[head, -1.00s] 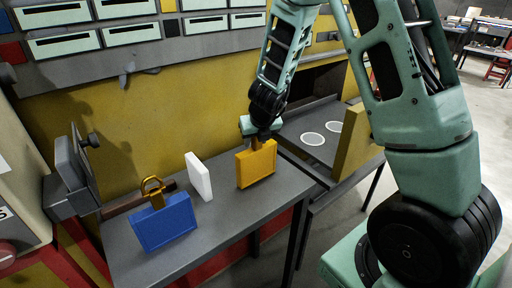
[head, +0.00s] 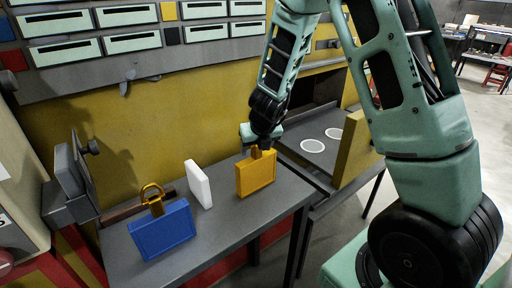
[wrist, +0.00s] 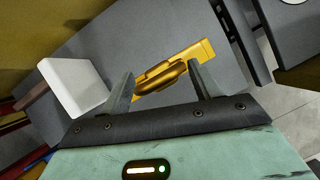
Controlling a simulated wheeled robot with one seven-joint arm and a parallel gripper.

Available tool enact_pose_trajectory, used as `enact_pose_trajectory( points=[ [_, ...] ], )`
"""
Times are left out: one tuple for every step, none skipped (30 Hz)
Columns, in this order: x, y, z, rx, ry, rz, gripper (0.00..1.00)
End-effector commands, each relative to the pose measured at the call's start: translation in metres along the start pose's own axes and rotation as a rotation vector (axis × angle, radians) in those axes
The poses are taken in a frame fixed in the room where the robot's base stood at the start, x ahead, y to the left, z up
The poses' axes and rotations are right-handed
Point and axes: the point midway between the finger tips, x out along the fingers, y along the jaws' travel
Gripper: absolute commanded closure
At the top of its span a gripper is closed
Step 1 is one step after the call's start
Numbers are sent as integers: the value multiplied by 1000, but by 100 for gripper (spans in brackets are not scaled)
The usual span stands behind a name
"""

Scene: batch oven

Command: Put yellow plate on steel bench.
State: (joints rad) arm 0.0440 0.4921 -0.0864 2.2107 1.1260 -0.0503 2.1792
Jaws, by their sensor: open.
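The yellow plate (head: 256,174) stands upright on the grey steel bench (head: 226,228), near its right end. A tab rises from the plate's top edge. My gripper (head: 262,146) is just above the plate, around or close over the tab. In the wrist view my gripper (wrist: 162,88) is open, with its two fingers apart. The plate's top edge and tab (wrist: 168,72) lie beyond and between the fingertips. I cannot tell whether a finger touches it.
A white plate (head: 198,184) and a blue plate (head: 162,230) with a yellow loop handle stand on the bench to the left. An open oven with a shelf bearing two white discs (head: 312,146) is at the right. A yellow oven door (head: 356,156) stands beside it.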

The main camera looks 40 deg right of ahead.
Motion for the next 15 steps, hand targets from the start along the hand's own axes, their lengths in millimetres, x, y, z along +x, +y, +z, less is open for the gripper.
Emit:
enact_pose_trajectory(
  points=[
    [-13,1,2,-1,-3,1,37],
    [-19,1,3,-2,-3,1,37],
    [-28,1,3,-2,-4,1,37],
    [-35,1,4,-3,-4,2,37],
    [-42,1,4,-2,-3,1,37],
    [-52,2,4,-2,-3,3,37],
    [-59,2,4,-3,-3,3,37],
    [-65,1,4,-2,-2,2,37],
    [-74,1,4,-1,-2,3,37],
    [-80,1,4,-1,-2,2,37],
    [-85,1,3,-1,-2,2,37],
    [-91,1,3,-2,-1,2,37],
    [-95,1,3,-1,-2,2,37],
    [-99,1,3,0,-2,2,37],
    [-103,0,2,0,-2,1,37]
  ],
)
